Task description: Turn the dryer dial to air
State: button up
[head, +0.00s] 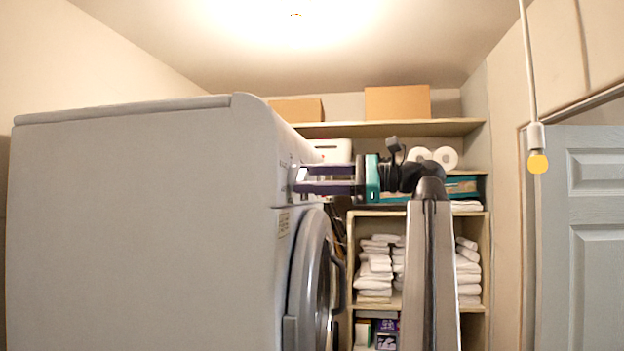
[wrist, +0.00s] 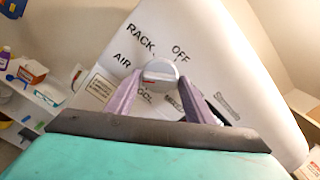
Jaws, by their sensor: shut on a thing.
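The white dryer (head: 150,200) fills the left of the head view, with its round grey door (head: 312,270) at the front. The dryer's dial (wrist: 160,72) is a round grey-white knob on the white panel in the wrist view. I cannot tell clearly which label the dial points at. My gripper (head: 299,180) reaches left to the panel; in the wrist view its purple fingers (wrist: 160,78) are shut on the dial, one on each side.
Behind the arm stand shelves with folded white towels (head: 376,270), paper rolls (head: 445,157) and cardboard boxes (head: 397,102). A pull cord with a yellow end (head: 538,162) hangs at the right, before a pale door (head: 590,230).

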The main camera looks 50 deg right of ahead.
jog(key=shift+f+m, duration=0.1)
jog(key=shift+m, duration=0.4)
jog(key=o, duration=0.9)
jog(key=shift+d, duration=0.1)
jog(key=shift+b+v, duration=0.5)
jog(key=shift+v, duration=0.4)
jog(key=b+v, duration=0.4)
jog(key=v, duration=0.8)
jog(key=shift+b, duration=0.35)
